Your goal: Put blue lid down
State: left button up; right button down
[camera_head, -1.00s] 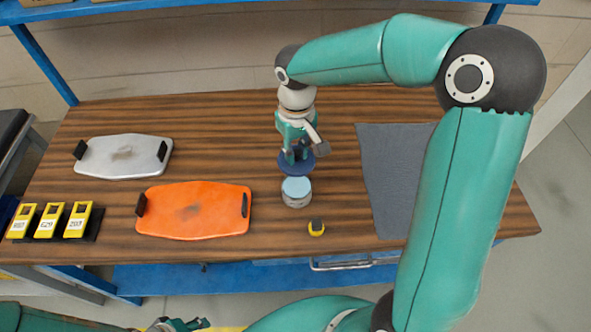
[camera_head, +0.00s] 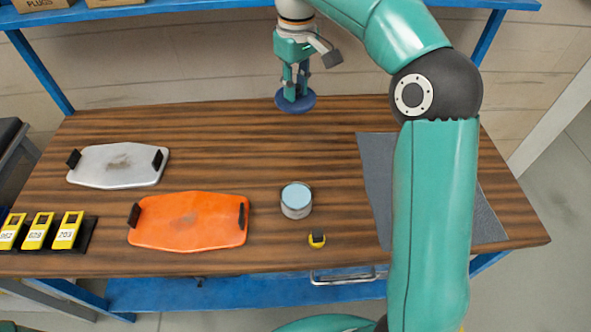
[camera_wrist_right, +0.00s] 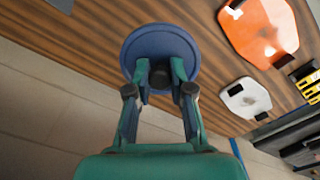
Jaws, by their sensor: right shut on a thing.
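The blue lid (camera_head: 296,101) is a dark blue round disc near the back edge of the wooden bench. My right gripper (camera_head: 295,92) points down at it and is shut on its middle. In the right wrist view the lid (camera_wrist_right: 160,52) shows as a full disc beyond the fingertips of the gripper (camera_wrist_right: 162,80). I cannot tell whether the lid touches the bench top or is held just above it. My left gripper is not in view.
An open-looking tin with a pale blue top (camera_head: 296,200) stands mid-bench, with a yellow and black tape measure (camera_head: 317,240) in front. An orange tray (camera_head: 190,222) and a silver tray (camera_head: 118,165) lie left. A grey mat (camera_head: 372,180) lies right. Bench between lid and tin is clear.

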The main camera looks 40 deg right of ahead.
jog(key=w+d+f+b, duration=0.2)
jog(key=w+f, duration=0.1)
jog(key=f, duration=0.3)
jog(key=b, duration=0.2)
send_over(296, 165)
jog(key=shift+m, duration=0.4)
notch_tip(296, 165, down, 16)
jog(key=shift+r, duration=0.2)
jog(key=shift+f, duration=2.7)
jog(key=c, duration=1.5)
grip_release()
jog(key=shift+f, duration=0.1)
jog(key=o, duration=0.5)
